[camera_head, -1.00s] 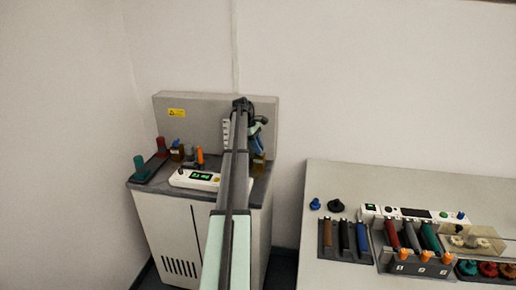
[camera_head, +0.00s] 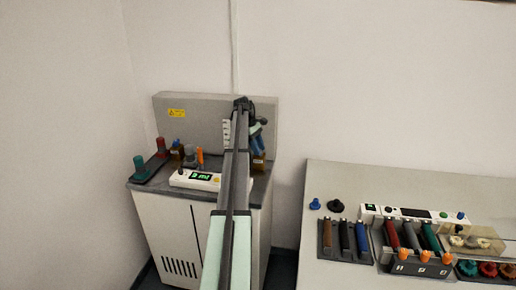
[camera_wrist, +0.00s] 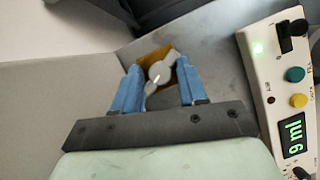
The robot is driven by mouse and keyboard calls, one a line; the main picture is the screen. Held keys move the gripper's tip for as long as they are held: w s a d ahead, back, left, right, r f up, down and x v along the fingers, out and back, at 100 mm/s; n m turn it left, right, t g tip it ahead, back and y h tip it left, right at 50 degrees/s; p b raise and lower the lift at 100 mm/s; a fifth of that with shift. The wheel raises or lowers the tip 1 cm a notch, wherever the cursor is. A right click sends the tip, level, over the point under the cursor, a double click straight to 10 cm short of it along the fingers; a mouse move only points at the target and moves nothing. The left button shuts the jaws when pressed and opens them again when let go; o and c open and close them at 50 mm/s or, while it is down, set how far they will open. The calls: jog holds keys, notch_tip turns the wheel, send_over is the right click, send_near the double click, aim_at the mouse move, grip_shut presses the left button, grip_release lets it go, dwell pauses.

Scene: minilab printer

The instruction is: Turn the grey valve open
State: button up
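The grey valve (camera_wrist: 160,72) has a rounded handle and a pale streak. It sits over an amber block (camera_wrist: 150,57) in the wrist view. My gripper (camera_wrist: 160,68) has blue fingers, set apart on either side of the valve. Small gaps seem to show beside the handle; firm contact cannot be made out. In the head view, my gripper (camera_head: 257,136) is over the right end of the machine top, above an amber container (camera_head: 259,161). The valve itself is hidden there behind my arm.
A white control panel (camera_wrist: 282,100) with a green display reading 9 ml lies right of my gripper in the wrist view. Green, red and orange-topped items stand on the left of the grey machine (camera_head: 165,215). A bench (camera_head: 350,180) with racks is on the right.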

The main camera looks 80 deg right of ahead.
jog(key=shift+o, duration=0.8)
notch_tip(320, 180, up, 10)
dwell(0.3)
